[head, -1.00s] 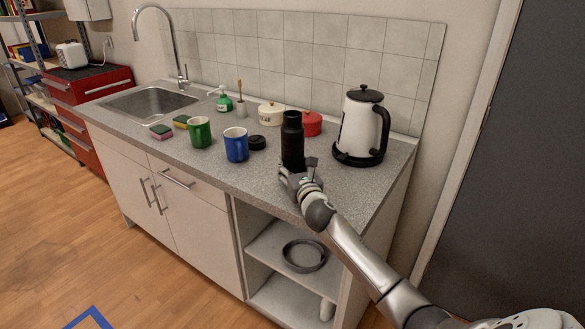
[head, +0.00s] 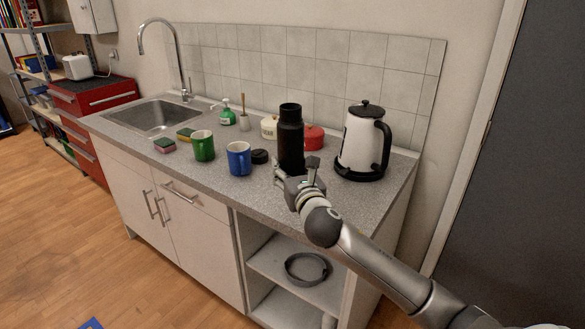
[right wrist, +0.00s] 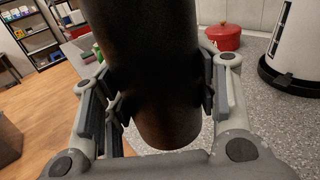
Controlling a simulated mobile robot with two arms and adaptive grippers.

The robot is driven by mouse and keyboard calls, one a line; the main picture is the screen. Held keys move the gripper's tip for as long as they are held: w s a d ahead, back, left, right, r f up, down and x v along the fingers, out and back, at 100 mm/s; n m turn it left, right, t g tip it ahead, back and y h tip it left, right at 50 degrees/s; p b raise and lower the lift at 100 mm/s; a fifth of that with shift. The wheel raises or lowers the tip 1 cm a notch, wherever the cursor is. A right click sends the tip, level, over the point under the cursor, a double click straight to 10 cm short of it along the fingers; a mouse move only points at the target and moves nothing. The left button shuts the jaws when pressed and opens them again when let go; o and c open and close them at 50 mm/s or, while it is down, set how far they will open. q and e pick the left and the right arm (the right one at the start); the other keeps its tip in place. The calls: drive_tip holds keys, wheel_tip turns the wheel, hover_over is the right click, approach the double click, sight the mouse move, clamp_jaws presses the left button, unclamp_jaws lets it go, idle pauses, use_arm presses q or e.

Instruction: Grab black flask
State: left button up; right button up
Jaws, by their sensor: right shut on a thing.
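The black flask (head: 290,138) is upright above the right part of the grey counter, in front of the red pot. My right gripper (head: 297,180) is shut on its lower part. In the right wrist view the flask (right wrist: 150,60) fills the middle, with a finger pad on each side. Its bottom end shows against the counter and looks raised off it. A black lid (head: 260,156) lies on the counter to the left of the flask. My left gripper is not in view.
A white kettle (head: 362,140) stands close to the right of the flask, the red pot (head: 314,137) behind it. A blue mug (head: 239,158) and a green mug (head: 203,146) stand left. The counter's front right (head: 360,205) is bare.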

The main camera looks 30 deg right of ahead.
sight(283, 163)
drive_tip(key=shift+s+a+r, duration=0.45)
drive_tip(key=shift+s+a, duration=0.2)
drive_tip(key=shift+s, duration=0.1)
drive_tip(key=shift+s+a+r, duration=0.5)
drive_tip(key=shift+s+a, duration=0.1)
drive_tip(key=shift+s, duration=0.1)
drive_tip(key=shift+s+a+r, duration=0.45)
drive_tip(key=shift+s+a, duration=0.2)
drive_tip(key=shift+s, duration=0.1)
